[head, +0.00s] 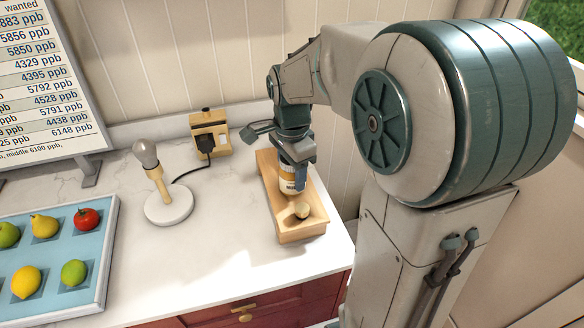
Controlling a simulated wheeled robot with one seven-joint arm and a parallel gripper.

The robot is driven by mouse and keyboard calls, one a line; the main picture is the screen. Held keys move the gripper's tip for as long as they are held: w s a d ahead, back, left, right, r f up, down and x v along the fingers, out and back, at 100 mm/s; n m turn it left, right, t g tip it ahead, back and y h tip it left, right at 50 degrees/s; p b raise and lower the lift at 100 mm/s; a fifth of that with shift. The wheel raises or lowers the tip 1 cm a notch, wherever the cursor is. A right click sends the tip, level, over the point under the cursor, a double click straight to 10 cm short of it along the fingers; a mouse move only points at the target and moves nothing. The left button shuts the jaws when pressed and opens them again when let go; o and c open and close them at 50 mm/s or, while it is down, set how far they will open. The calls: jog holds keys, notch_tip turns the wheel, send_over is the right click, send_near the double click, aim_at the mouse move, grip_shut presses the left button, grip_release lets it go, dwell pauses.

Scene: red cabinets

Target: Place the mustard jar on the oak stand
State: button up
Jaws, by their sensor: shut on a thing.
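The oak stand (304,231) is a light wooden block near the right end of the counter, with a round hollow or knob at its near end. The mustard jar (288,187), with a white and yellow label, is upright over the middle of the stand. My gripper (297,172) points down and is shut on the jar's upper part. I cannot tell whether the jar's base touches the stand. My gripper and wrist hide the jar's top and part of the stand's far end.
A lamp with a bare bulb (146,155) on a white round base stands left of the stand. A socket box (210,132) with a black plug and cord is behind it. A blue fruit tray (104,262) and a number board (45,80) are at left. Counter in front is clear.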

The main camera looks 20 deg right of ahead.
jog(key=shift+f, duration=0.2)
jog(key=o, duration=1.2)
notch_tip(320, 180, up, 12)
jog(key=shift+s+r, duration=0.1)
jog(key=shift+s+f+n+t, duration=0.5)
jog(key=shift+s+f+n, duration=1.15)
jog(key=shift+s+n, duration=0.75)
jog(key=shift+s+f+n+t, duration=0.5)
jog(key=shift+s+f+n, duration=1.2)
jog(key=shift+s+n, duration=0.75)
jog(key=shift+s+f+n+t, duration=0.5)
jog(key=shift+s+f+n, duration=1.15)
jog(key=shift+s+n, duration=0.75)
